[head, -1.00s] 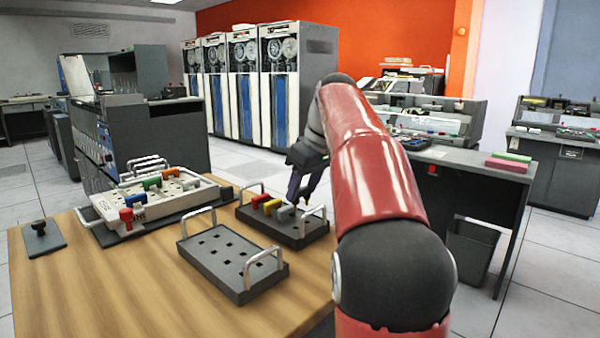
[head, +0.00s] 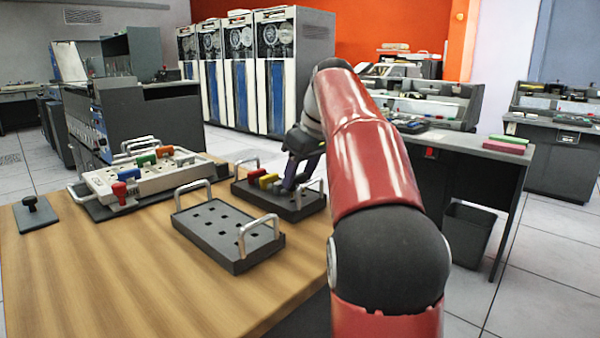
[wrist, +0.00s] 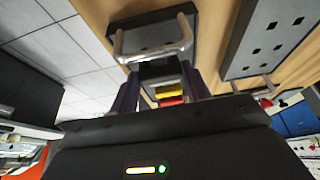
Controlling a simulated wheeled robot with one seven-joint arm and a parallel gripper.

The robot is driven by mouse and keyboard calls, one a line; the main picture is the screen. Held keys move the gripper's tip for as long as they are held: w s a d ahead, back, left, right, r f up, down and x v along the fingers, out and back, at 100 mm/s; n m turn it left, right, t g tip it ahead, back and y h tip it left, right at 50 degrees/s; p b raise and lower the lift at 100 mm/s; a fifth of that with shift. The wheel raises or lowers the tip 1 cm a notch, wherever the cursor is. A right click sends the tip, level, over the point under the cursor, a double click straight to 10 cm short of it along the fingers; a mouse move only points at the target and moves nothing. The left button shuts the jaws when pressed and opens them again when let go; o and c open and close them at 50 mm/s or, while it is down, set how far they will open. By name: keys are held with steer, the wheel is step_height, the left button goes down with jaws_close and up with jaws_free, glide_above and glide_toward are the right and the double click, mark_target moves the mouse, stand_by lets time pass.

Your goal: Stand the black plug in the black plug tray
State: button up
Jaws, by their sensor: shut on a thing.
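My gripper (head: 291,184) is low over the right end of the dark plug tray (head: 309,208) at the back right of the wooden table. In the wrist view its purple fingers (wrist: 163,88) are shut on a dark piece (wrist: 160,70), which I take for the black plug. Its lower end is hidden, so I cannot tell whether it is in a hole. A red plug (head: 253,172) and a yellow plug (head: 268,180) stand in the tray, left of my gripper. My fingers largely hide the grey plug beside them. The tray's handle (wrist: 153,40) is close to the fingers.
An empty dark tray (head: 229,236) with holes and two handles lies in front. A pale rack (head: 150,181) with several coloured plugs stands at left. A black knobbed piece (head: 30,203) stands on a small dark plate (head: 37,219). The table's left front is clear.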

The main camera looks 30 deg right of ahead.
steer(key=shift+f+b, duration=0.8)
steer(key=shift+f, duration=0.55)
stand_by(1.1)
steer(key=o, duration=0.9)
steer(key=p+v, duration=0.2)
steer(key=v, duration=0.5)
steer(key=shift+s+r, duration=0.15)
steer(key=shift+r, duration=0.2)
